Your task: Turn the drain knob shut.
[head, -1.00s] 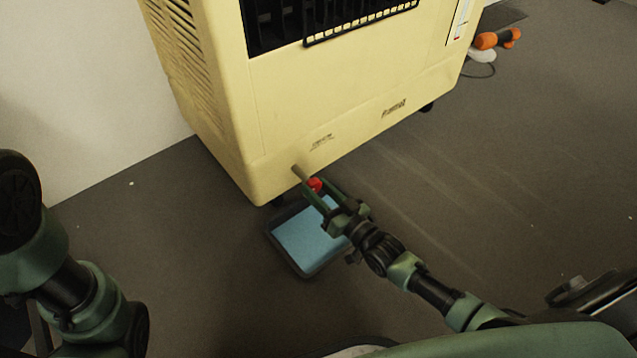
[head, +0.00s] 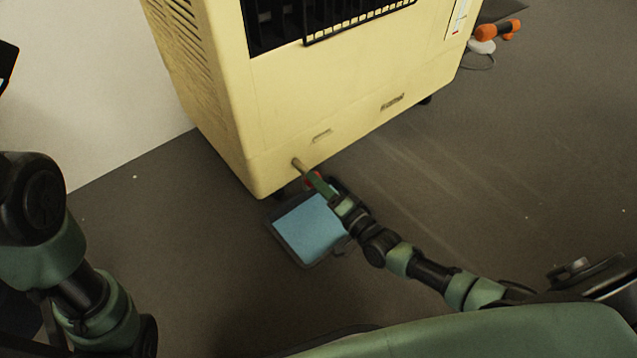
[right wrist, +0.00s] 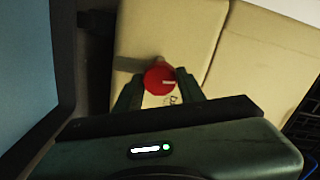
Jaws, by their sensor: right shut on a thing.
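The red drain knob (head: 309,182) sits on a short drain pipe (head: 298,164) at the lower front of the cream-coloured unit (head: 300,110). In the right wrist view the knob (right wrist: 159,79) is a round red disc with a pale mark, between the two fingers. My right gripper (head: 314,179) is shut on it, and its fingers partly hide it in the head view. In the right wrist view my right gripper (right wrist: 160,88) has one finger on each side of the knob. My left gripper is not in view; only its arm shows at the left.
A white wall (head: 80,100) stands at the left. An orange-handled object (head: 500,30) lies at the far right.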

